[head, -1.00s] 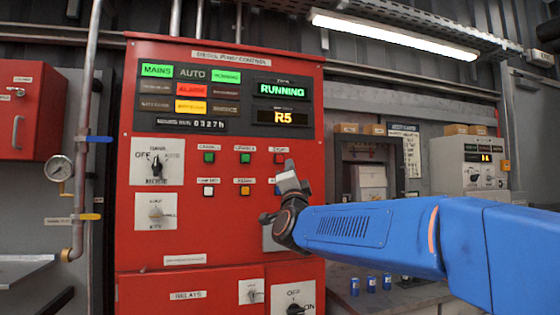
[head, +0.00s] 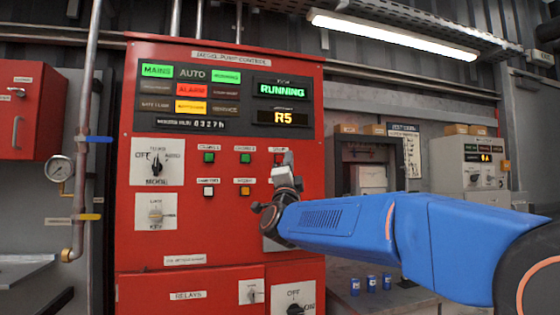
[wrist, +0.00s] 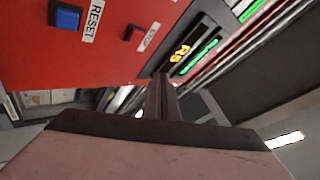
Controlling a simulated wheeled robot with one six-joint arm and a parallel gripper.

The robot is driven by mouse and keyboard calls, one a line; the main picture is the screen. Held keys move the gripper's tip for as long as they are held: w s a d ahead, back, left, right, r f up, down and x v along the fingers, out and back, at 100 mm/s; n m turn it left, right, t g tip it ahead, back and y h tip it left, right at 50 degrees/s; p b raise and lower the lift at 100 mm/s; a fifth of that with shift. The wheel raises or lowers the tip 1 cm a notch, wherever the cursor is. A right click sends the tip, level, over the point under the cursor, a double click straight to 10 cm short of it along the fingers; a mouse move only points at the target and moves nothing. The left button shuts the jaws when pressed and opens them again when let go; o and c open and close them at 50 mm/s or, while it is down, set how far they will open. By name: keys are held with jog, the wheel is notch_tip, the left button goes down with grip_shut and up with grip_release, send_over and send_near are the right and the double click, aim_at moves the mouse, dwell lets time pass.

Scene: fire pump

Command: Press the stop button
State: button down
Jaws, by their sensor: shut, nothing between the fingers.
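The red stop button (head: 278,158) is on the front of the red pump control panel (head: 230,210), at the right end of the upper button row. In the head view my gripper (head: 288,158) partly covers it. In the wrist view the stop button (wrist: 133,33) shows with its STOP label at upper centre. My gripper fingers (wrist: 161,80) are shut and empty, pointing to the panel a little below and right of the button in that view. I see a gap between fingertips and button in the wrist view. The display reads RUNNING.
A blue reset button (wrist: 66,17) sits beside the stop button. Green buttons (head: 209,158), white and amber buttons, and rotary switches (head: 157,162) are also on the panel. A workbench with several blue cans (head: 371,284) stands to the right.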

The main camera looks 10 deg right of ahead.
jog(key=w, duration=0.6)
jog(key=shift+w+a, duration=0.2)
jog(key=shift+a, duration=0.05)
jog(key=shift+w, duration=0.15)
dwell(1.8)
jog(key=shift+w, duration=0.3)
jog(key=shift+w+a, duration=0.1)
jog(key=shift+w, duration=0.4)
dwell(1.0)
jog(key=shift+s, duration=0.9)
jog(key=shift+s+d, duration=0.15)
jog(key=shift+s, duration=1.1)
jog(key=shift+s+d, duration=0.15)
jog(key=shift+s, duration=1.1)
